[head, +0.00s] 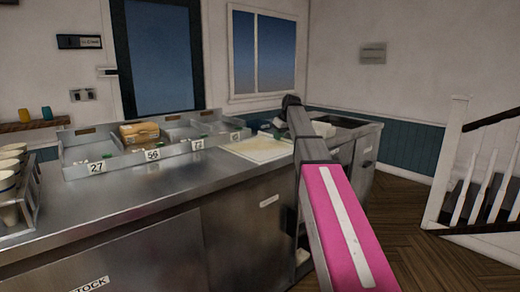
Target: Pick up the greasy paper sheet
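A flat, pale cream sheet (258,149) lies on the steel counter, left of my arm. It may be the greasy paper sheet, but I cannot tell paper from a thin board at this size. My arm reaches forward over the counter's right part, and its dark far end is near the sheet's back right. The fingers of my gripper cannot be made out there, so I cannot see whether they are open or shut, or hold anything.
Steel trays with number cards (152,155) line the counter's back; one holds a yellowish block (139,132). A rack of cups (10,185) stands at the left. The counter's front left (120,205) is bare. A white stair railing (455,150) stands at the right beyond open wooden floor.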

